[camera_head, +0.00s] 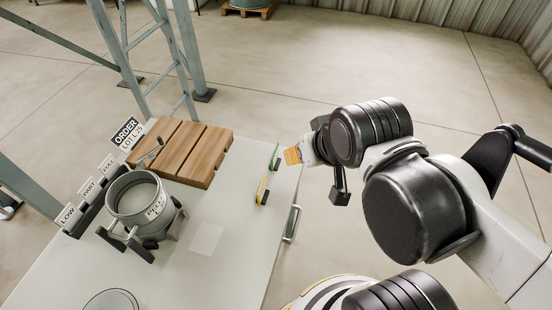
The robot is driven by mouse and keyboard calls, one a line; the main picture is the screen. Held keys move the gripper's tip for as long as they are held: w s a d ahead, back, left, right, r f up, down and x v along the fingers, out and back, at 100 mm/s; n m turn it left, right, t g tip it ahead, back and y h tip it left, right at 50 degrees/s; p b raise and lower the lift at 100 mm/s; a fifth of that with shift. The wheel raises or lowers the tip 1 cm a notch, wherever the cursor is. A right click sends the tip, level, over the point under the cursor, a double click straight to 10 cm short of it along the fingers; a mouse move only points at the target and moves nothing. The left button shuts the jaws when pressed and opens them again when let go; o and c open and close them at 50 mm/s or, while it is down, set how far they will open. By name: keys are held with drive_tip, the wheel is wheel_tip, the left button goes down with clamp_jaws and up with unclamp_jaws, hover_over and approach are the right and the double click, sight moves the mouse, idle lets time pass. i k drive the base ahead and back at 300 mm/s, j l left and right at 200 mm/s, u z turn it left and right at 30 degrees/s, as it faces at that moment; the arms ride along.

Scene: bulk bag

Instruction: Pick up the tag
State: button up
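Several small white tags stand in a dark holder (92,213) at the table's left edge: a LOW tag (67,214), one that seems to read PART (88,188) and a FULL tag (107,163). I cannot tell which of these is the tag meant. My gripper (291,156) is over the table's right edge, well to the right of the tags. Its end shows as a small orange-tan patch; the fingers are too small and foreshortened to tell if they are open.
A grey metal spout with a clamp ring (140,205) stands beside the tags, before a brown slatted wooden pallet (200,155). A pale square (205,239), a yellow-black item (262,190) and a green item (275,155) lie on the white table (235,215). Steel frame posts (186,50) rise behind.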

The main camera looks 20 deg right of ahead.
sight(275, 161)
drive_tip(key=k+l+u, duration=0.3)
drive_tip(key=l, duration=0.25)
drive_tip(key=k+l+u, duration=0.25)
drive_tip(key=l, duration=0.25)
drive_tip(key=k+l+u, duration=0.3)
drive_tip(key=i+l, duration=0.05)
drive_tip(key=l, duration=0.1)
